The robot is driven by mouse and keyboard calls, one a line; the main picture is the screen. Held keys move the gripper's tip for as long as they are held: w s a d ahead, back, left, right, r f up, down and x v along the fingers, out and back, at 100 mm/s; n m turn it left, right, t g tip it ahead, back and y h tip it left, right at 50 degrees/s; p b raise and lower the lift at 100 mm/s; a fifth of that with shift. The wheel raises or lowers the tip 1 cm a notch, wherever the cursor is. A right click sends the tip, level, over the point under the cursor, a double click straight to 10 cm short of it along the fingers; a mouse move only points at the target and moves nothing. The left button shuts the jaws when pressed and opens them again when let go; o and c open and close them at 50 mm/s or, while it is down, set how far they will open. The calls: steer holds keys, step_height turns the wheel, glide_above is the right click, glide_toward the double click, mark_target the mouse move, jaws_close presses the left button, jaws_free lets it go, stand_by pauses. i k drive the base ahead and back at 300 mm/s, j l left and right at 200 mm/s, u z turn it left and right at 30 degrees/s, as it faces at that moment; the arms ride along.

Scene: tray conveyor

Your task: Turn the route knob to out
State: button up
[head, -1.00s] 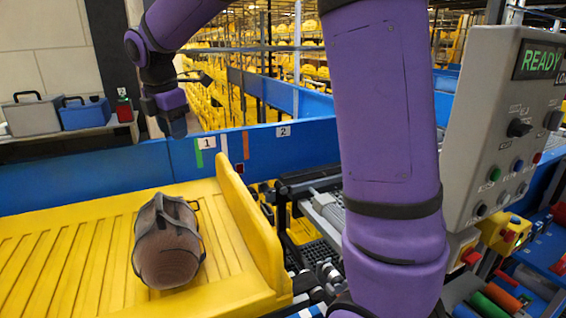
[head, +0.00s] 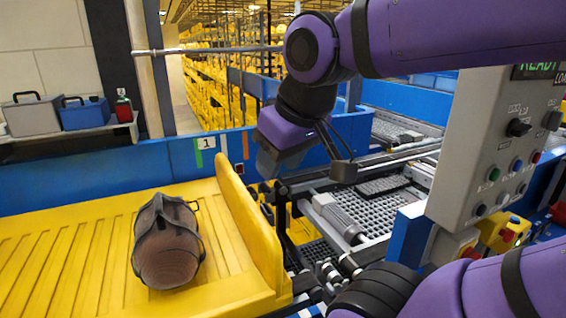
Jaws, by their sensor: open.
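The grey control panel (head: 468,150) stands at the right of the head view, its green READY display partly cut off by my arm. A black rotary knob (head: 518,127) sits on its upper part. Another black knob (head: 552,120) is at the panel's right edge. The small labels are too blurred to tell which knob is the route knob or where it points. My gripper (head: 345,172) is open and empty. It appears left of the panel, in front of the conveyor, apart from both knobs.
Coloured buttons (head: 494,174) sit below the knobs, and a yellow button box (head: 497,232) stands under the panel. A yellow tray (head: 60,230) at the left holds a brown strapped bag (head: 168,245). A blue side wall (head: 90,190) runs behind it.

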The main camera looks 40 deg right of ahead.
mark_target(515, 129)
steer(key=k+z, duration=0.15)
steer(key=k, duration=0.45)
steer(key=k+l+z, duration=0.15)
steer(key=k, duration=0.5)
steer(key=j+z, duration=0.1)
steer(key=z, duration=0.3)
steer(key=i+j+z, duration=0.1)
steer(key=z, duration=0.35)
steer(key=j+z, duration=0.15)
steer(key=z, duration=0.25)
steer(key=i+j+z, duration=0.1)
steer(key=z, duration=0.35)
steer(key=j+z, duration=0.1)
steer(key=j, duration=0.7)
